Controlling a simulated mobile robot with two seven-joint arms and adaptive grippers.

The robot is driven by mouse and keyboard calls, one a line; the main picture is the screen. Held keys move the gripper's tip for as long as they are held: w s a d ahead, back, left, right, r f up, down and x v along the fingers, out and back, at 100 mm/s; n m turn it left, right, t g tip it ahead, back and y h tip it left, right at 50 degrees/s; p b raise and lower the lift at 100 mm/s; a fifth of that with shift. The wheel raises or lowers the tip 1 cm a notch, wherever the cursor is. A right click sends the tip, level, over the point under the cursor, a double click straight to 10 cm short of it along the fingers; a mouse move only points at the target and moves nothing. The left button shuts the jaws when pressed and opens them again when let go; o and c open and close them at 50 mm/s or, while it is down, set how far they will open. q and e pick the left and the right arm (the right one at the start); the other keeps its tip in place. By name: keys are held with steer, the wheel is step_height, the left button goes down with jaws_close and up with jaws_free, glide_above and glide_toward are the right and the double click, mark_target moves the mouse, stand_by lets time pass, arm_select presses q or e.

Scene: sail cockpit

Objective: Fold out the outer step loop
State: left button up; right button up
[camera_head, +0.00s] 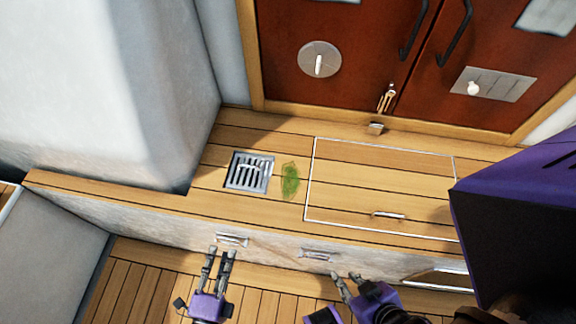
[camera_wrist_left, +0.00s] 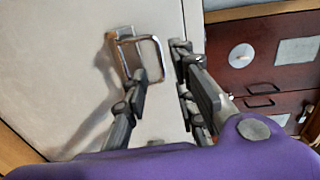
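Two metal step loops sit on the pale vertical face below the wooden deck: a left loop (camera_head: 232,239) and a right loop (camera_head: 318,255). I cannot tell for sure which one is the outer. My left gripper (camera_head: 222,252) is open just below the left loop. In the left wrist view the loop (camera_wrist_left: 160,55) stands out from its mounting plate, between the spread fingers of my left gripper (camera_wrist_left: 158,68), and no firm grip shows. My right gripper (camera_head: 345,278) is below and right of the right loop, its fingers slightly apart with nothing between them.
A floor grate (camera_head: 250,171), a green translucent patch (camera_head: 290,181) and a hatch with a handle (camera_head: 380,185) are on the deck above. Red cabinet doors (camera_head: 340,40) stand behind. A dark purple body (camera_head: 520,220) covers the right side. Slatted floor (camera_head: 140,285) lies below.

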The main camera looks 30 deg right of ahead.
arm_select(q)
steer(key=v, duration=0.9)
